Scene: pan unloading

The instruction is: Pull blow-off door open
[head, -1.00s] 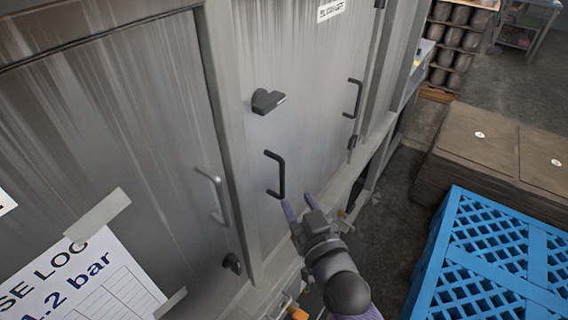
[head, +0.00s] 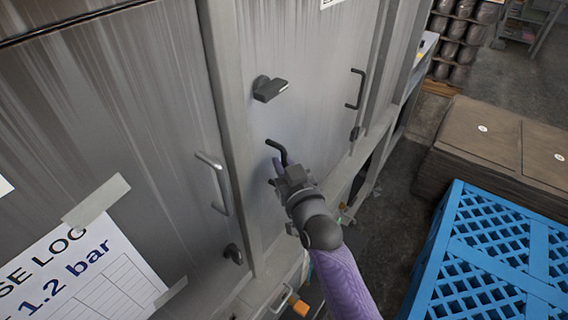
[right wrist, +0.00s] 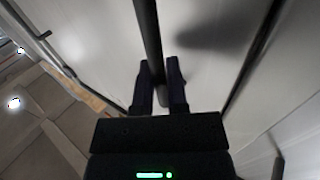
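The grey, streaked blow-off door (head: 315,130) stands in the middle of the head view and looks closed. Its black bar handle (head: 276,148) is at the door's left side; my gripper hides the lower part. My right gripper (head: 281,168) is at this handle. In the right wrist view the dark handle bar (right wrist: 148,35) runs down between the two fingers (right wrist: 158,82). The fingers sit close on both sides of the bar, with little gap. My left gripper is not in view.
A dark latch knob (head: 268,89) sticks out above the handle. Another black handle (head: 356,89) is farther right. A neighbouring panel with a silver handle (head: 214,183) and a paper log (head: 85,275) is at left. A blue crate (head: 490,255) and brown boxes (head: 480,150) stand at right.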

